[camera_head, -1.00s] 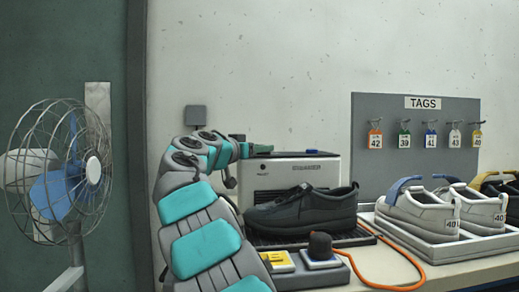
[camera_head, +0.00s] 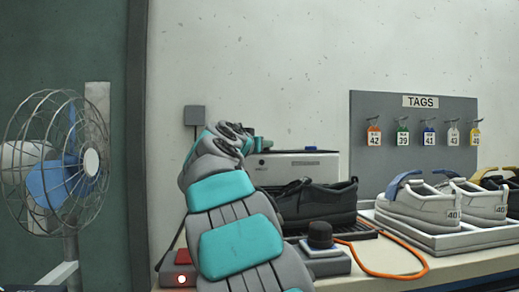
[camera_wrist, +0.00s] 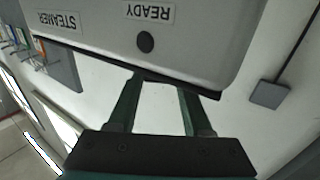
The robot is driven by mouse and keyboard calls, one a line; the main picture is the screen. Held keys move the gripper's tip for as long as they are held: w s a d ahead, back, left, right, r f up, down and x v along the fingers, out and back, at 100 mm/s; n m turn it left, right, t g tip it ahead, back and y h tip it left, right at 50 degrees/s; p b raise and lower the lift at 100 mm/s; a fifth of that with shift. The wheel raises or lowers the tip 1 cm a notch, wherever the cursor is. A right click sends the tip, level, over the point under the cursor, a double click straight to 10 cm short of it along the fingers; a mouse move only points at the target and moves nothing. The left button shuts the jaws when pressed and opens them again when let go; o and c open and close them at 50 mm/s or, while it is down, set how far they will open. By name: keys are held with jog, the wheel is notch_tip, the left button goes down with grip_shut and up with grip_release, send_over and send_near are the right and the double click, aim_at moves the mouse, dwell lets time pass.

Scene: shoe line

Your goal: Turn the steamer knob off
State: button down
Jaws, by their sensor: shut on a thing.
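The steamer (camera_head: 300,168) is a white box with a dark top, standing against the wall behind a black shoe. The wrist view shows its grey face (camera_wrist: 200,45) upside down, with STEAMER and READY labels and a dark round spot by READY. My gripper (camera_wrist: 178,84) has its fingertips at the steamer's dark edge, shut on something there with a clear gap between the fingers. It is most likely the steamer knob, but its shape is hidden at the tips. In the head view my gripper (camera_head: 262,145) is at the steamer's upper left corner, mostly hidden by my arm.
The black shoe (camera_head: 317,202) stands in front of the steamer. A black knob-topped box (camera_head: 320,238) and orange cable (camera_head: 385,274) lie before it. White shoes (camera_head: 425,203) and a tag board (camera_head: 415,160) stand right; a caged fan (camera_head: 62,170) stands left.

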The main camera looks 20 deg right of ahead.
jog(key=shift+f, duration=0.1)
jog(key=shift+c, duration=1.6)
grip_release()
jog(key=b+v, duration=0.1)
jog(key=v, duration=0.6)
jog(key=shift+s+a, duration=0.3)
jog(key=shift+a, duration=0.05)
